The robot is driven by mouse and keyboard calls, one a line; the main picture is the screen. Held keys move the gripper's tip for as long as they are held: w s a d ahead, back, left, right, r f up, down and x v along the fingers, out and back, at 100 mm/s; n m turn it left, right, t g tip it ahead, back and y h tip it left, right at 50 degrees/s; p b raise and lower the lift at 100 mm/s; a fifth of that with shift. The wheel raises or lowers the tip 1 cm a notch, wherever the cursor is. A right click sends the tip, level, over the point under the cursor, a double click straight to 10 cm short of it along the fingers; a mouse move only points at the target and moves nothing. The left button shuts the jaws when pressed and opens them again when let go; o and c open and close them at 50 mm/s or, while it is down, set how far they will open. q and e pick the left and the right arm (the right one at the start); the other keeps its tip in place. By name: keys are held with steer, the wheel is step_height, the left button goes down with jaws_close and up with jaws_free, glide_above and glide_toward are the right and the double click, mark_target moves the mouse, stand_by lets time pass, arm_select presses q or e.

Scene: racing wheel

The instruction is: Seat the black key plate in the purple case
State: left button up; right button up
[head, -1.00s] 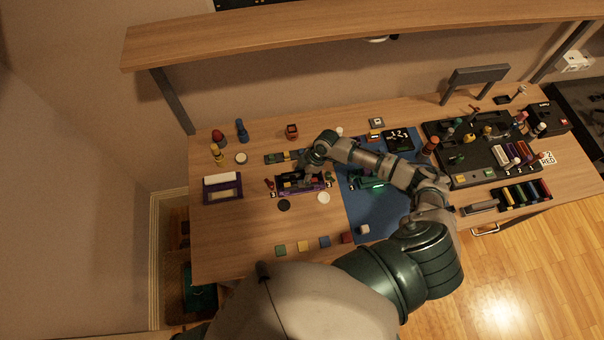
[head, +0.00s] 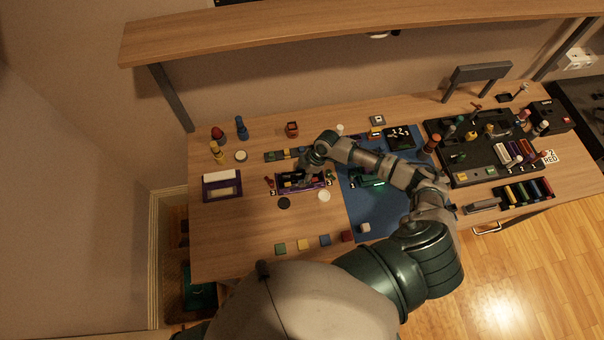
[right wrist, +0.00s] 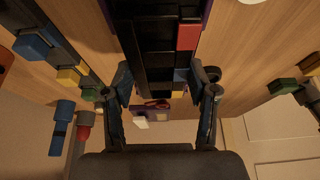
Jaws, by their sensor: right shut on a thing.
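The purple case (head: 318,187) lies on the table left of the blue mat, with purple edges and a dark inside. It also shows in the right wrist view (right wrist: 207,12). The black key plate (right wrist: 153,45), with red and blue keys, shows between its purple edges. My right gripper (right wrist: 163,92) is shut on the near end of the plate and points down over the case. The gripper and wrist cover part of the case in the head view. I cannot tell whether the plate lies flat at the bottom. My left gripper is not in view.
A strip of coloured blocks (head: 271,157) lies just behind the case. A purple frame with white parts (head: 222,186) lies to the left. A black disc (head: 284,203) and white disc (head: 324,196) lie in front. A blue mat (head: 385,214) and black tool board (head: 440,140) are right.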

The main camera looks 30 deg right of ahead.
steer(key=shift+f, duration=0.25)
steer(key=o, duration=1.3)
steer(key=v, duration=1.2)
steer(key=shift+f, duration=0.1)
